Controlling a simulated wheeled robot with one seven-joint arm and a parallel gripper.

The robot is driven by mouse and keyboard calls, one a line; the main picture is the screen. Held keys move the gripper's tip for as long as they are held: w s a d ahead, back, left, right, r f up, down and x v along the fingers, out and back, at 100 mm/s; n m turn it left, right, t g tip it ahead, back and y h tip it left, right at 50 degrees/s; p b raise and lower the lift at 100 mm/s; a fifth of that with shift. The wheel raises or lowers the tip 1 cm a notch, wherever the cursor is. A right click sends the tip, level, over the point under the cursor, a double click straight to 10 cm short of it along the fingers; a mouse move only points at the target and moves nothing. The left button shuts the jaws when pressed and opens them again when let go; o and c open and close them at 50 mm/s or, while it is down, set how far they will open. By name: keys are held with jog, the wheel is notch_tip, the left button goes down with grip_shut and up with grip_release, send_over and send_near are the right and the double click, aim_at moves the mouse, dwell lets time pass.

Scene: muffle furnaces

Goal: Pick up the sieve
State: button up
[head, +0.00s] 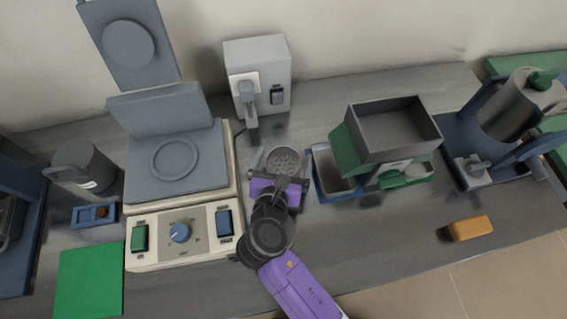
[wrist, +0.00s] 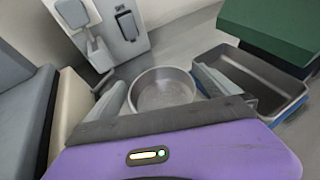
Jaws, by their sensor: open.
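The sieve (head: 284,160) is a round grey metal pan with a perforated bottom. It stands on the grey bench in the middle of the head view, and it also shows in the wrist view (wrist: 163,88). My gripper (head: 279,166) is open, with one finger on each side of the sieve. In the wrist view the fingers (wrist: 160,92) flank its rim, and the near part of the sieve is hidden behind the purple gripper body. I cannot tell whether either finger touches it.
A furnace with a raised lid (head: 178,160) stands left of the sieve. A blue-edged tray (head: 324,175) and a green-sided hopper (head: 437,130) are close on the right. An orange block (head: 470,228) lies front right.

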jog(key=c, duration=1.4)
jog(key=shift+r, duration=0.1)
jog(key=shift+c, duration=0.2)
